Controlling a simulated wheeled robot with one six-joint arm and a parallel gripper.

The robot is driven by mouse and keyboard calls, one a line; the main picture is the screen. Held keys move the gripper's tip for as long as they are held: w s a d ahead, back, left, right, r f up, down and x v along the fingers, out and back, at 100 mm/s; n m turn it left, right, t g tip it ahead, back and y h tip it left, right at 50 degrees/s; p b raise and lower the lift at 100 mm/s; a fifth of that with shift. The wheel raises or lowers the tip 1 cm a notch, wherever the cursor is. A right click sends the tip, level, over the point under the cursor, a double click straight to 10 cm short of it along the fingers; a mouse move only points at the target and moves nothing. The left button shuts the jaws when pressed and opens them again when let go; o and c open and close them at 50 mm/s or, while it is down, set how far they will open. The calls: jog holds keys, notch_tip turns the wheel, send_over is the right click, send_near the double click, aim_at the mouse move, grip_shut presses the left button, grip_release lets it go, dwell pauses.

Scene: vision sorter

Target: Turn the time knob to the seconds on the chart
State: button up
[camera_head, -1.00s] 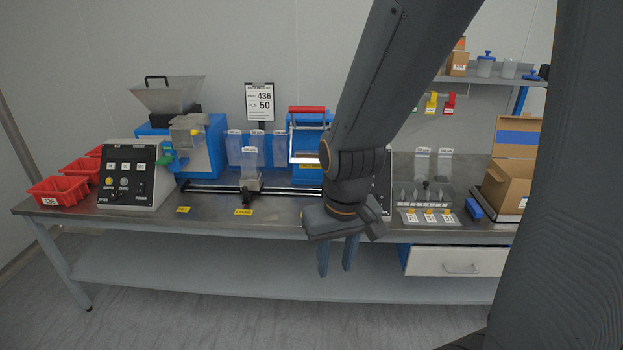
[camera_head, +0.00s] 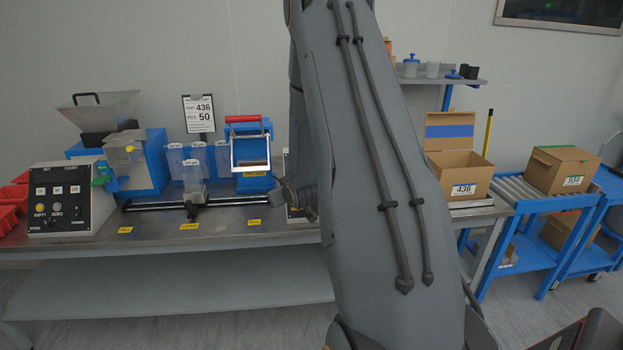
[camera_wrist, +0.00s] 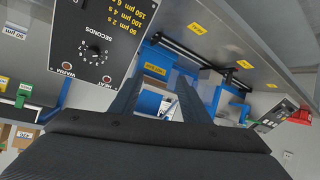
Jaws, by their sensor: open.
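The time knob (camera_wrist: 94,50) is a small dark dial on a black panel, seen upside down at the upper left of the wrist view. Numbers ring it, and SECONDS is printed beside it; its exact setting is too small to read. The chart (camera_wrist: 118,22) on the same panel has yellow rows pairing 50, 100 and 150 µm with seconds. WARM and HEAT lamps sit near the panel edge. My gripper (camera_wrist: 158,82) is open and empty, its fingers apart, to the right of the knob in the picture. The head view hides my gripper behind my arm.
The blue machine with a red handle (camera_head: 249,158) stands on the bench beside my arm. A card (camera_head: 200,113) reads 436 and 50 PCS. A control box (camera_head: 60,203) and hopper (camera_head: 101,108) are farther left. An open carton (camera_head: 463,188) and roller cart (camera_head: 530,195) are at right.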

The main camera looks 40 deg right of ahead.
jog(key=s+d+f+t+h, duration=0.1)
jog(key=d+f+t, duration=0.15)
jog(key=d, duration=0.55)
jog(key=d+f+t+h, duration=0.1)
jog(key=d+t, duration=0.2)
jog(key=d, duration=0.4)
jog(key=x, duration=0.2)
jog(key=p+x, duration=0.1)
jog(key=x, duration=0.1)
jog(key=p+x, duration=0.1)
jog(key=x, duration=0.1)
jog(key=shift+w+d+r, duration=0.25)
jog(key=shift+w+r, duration=0.05)
jog(key=shift+w, duration=0.05)
jog(key=shift+h, duration=0.3)
jog(key=c, duration=1)
